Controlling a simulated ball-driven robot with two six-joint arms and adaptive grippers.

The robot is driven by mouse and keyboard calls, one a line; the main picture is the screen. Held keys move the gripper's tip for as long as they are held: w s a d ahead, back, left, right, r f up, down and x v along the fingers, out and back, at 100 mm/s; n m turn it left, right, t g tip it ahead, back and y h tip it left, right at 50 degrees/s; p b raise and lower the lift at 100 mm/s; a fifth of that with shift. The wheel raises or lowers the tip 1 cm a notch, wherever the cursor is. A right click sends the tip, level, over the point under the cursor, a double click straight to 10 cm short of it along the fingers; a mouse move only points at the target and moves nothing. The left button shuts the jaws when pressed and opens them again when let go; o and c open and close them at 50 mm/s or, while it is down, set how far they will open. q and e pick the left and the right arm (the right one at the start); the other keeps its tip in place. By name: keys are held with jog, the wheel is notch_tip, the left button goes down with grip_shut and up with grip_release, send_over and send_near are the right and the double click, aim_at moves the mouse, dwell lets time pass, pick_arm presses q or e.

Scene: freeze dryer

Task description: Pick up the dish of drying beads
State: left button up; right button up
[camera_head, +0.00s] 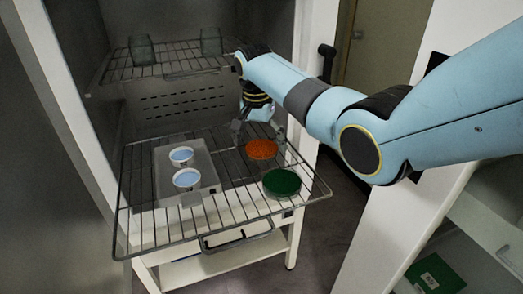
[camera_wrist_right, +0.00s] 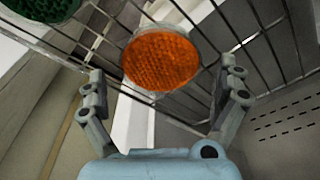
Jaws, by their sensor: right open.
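A round dish of orange beads (camera_head: 261,149) sits on the pulled-out wire shelf (camera_head: 140,243). It also shows in the right wrist view (camera_wrist_right: 160,58), between and just beyond my gripper's fingers. My right gripper (camera_head: 252,130) is open and empty, right behind the orange dish in the head view. Its two fingers (camera_wrist_right: 165,90) stand wide apart in the wrist view, and I see no contact with the dish. A dish of green beads (camera_head: 282,183) stands in front of the orange one. Its edge shows at the wrist view's top left (camera_wrist_right: 40,8). My left gripper is not in view.
A tray (camera_head: 202,160) with two white cups (camera_head: 181,156) of pale blue content lies on the shelf's left half. An upper wire shelf (camera_head: 180,68) holds two glass beakers (camera_head: 142,50). A cart (camera_head: 225,262) stands below. A green box (camera_head: 434,273) lies at lower right.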

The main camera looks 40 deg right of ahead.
notch_tip(320, 180, down, 2)
jog(key=shift+w+d+f, duration=0.1)
jog(key=shift+w+d, duration=0.05)
jog(key=shift+c, duration=0.3)
jog(key=c, duration=1)
